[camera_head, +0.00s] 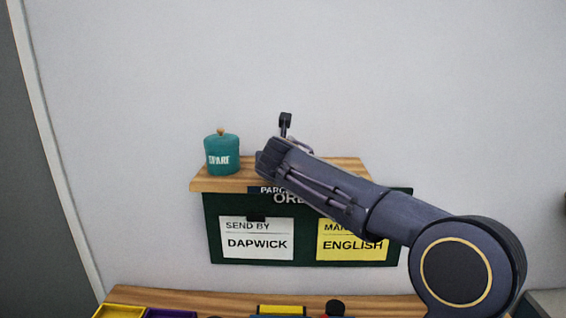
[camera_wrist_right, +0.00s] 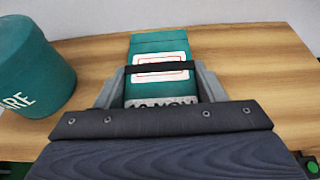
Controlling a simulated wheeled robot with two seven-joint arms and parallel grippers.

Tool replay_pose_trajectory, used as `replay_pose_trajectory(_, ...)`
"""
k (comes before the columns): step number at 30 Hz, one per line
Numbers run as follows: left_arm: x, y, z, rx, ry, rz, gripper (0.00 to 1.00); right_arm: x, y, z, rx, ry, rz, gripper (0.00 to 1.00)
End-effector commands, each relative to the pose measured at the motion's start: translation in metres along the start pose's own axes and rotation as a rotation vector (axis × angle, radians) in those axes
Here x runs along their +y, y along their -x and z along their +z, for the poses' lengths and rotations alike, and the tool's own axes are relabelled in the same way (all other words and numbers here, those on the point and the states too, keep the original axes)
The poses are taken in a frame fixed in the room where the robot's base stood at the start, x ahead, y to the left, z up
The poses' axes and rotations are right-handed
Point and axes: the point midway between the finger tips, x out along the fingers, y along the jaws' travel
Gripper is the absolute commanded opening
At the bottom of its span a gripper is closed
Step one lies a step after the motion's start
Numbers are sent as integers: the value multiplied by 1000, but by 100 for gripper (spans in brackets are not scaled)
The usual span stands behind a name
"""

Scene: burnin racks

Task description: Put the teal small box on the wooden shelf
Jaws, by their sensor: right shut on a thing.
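The teal small box (camera_wrist_right: 158,52) has a white label with a red outline and dark print. In the right wrist view it lies between the two fingers of my right gripper (camera_wrist_right: 160,85), which is shut on it. The box is over the wooden shelf (camera_wrist_right: 255,62); I cannot tell whether it touches the wood. In the head view the shelf (camera_head: 205,184) is on the wall, and my right gripper (camera_head: 272,150) is at its top, with the box hidden behind my arm. My left gripper is not in view.
A teal round canister (camera_head: 222,155) with a wooden knob stands at the shelf's left end, left of the gripper. A dark green board (camera_head: 305,250) with white and yellow cards hangs below the shelf. A wooden worktop (camera_head: 200,301) with coloured trays is lower down.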

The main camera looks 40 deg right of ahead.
Motion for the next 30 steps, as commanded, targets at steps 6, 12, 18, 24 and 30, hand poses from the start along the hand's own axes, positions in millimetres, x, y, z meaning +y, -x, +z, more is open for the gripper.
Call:
replay_pose_trajectory(6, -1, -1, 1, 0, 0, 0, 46, 0, 0, -1, -1, 0, 0, 35)
replay_pose_trajectory(12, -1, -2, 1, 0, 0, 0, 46, 0, -1, -2, 0, 0, 0, 80)
replay_pose_trajectory(18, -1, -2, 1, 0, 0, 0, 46, 0, -1, -2, 0, 0, -1, 85)
replay_pose_trajectory(24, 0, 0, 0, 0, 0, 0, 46, 0, 2, 1, -1, 0, 0, 85)
replay_pose_trajectory(30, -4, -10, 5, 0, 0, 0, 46, 1, 35, -1, -4, -2, 3, 85)
